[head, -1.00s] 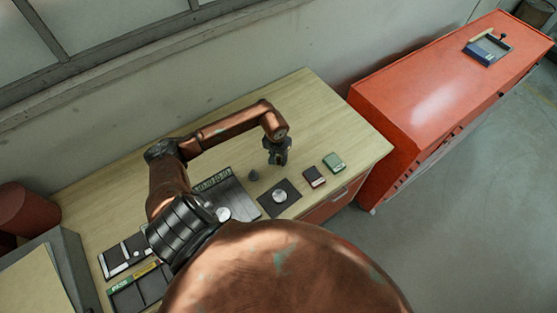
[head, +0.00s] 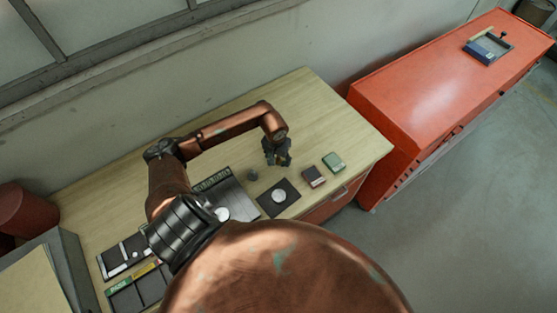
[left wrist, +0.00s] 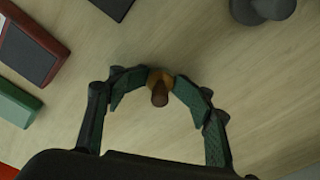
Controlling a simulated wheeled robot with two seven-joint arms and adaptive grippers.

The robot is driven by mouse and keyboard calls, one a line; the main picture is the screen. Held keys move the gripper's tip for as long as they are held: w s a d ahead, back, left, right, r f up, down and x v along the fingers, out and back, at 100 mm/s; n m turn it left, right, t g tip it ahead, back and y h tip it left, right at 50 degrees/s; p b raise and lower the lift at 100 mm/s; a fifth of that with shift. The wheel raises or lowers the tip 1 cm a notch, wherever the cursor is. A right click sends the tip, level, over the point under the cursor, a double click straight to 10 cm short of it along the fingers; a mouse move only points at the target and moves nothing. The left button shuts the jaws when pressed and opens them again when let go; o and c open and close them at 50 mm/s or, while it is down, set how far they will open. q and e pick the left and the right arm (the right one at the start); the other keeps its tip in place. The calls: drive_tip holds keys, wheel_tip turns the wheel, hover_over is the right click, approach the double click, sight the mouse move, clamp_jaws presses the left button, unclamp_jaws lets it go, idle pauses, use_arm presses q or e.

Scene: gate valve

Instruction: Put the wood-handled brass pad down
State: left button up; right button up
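The wood-handled brass pad (left wrist: 160,88) shows in the left wrist view between the fingertips of my left gripper (left wrist: 161,82). Its brown handle points towards the camera and its brass part touches both fingertips. My left gripper (head: 277,158) is shut on it, over the bare wooden bench top (head: 225,130). In the head view the pad is hidden by the fingers. I cannot tell whether it touches the bench. My right gripper is not in view.
Near the gripper are a small grey part (head: 252,174), a dark mat (head: 267,207) with a pale disc (head: 278,196), a dark red block (head: 313,176) and a green block (head: 334,161). A red cabinet (head: 410,100) stands right of the bench. Bench behind the gripper is clear.

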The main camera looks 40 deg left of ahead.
sight(277, 163)
use_arm(q)
drive_tip(key=shift+s+r+p, duration=0.15)
drive_tip(key=shift+r+p, duration=0.15)
drive_tip(key=shift+p, duration=0.25)
drive_tip(key=shift+r+p, duration=0.4)
drive_tip(key=shift+p, duration=0.1)
wheel_tip(277, 163, up, 12)
drive_tip(key=b, duration=0.4)
drive_tip(key=shift+s+d, duration=0.15)
drive_tip(key=shift+s, duration=0.3)
drive_tip(key=shift+f, duration=0.1)
drive_tip(key=shift+f, duration=0.1)
